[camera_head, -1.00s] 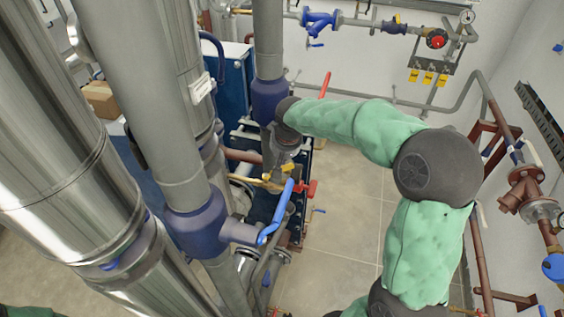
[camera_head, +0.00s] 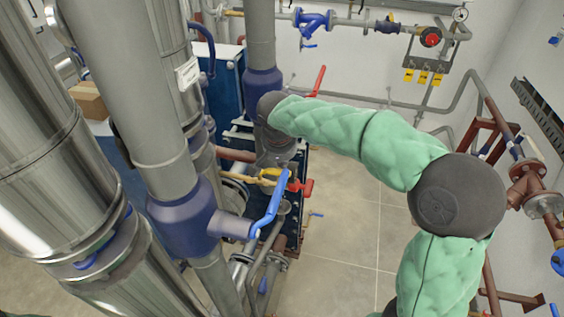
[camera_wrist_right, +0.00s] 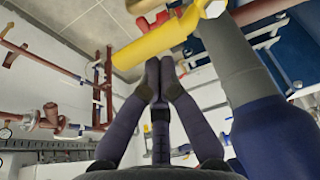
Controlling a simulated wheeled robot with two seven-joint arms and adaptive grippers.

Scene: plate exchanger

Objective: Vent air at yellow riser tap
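The yellow tap handle (camera_head: 269,175) shows small under my right gripper in the head view, between the two vertical pipes. In the right wrist view the yellow handle (camera_wrist_right: 160,38) crosses the top, with a silver nut at its upper right end. My right gripper (camera_wrist_right: 160,63) has its two dark fingers nearly together, tips at the handle's lower edge. I cannot tell whether they touch it. Nothing shows held between them. In the head view the right gripper (camera_head: 275,150) points down and its fingers are largely hidden. My left gripper is not in view.
A blue lever (camera_head: 273,203) and a red handle (camera_head: 301,187) stand close to the yellow handle. A grey riser with a blue collar (camera_head: 187,222) stands at left. Red-brown piping (camera_head: 525,185) runs along the right wall. The tiled floor (camera_head: 345,225) is clear in the middle.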

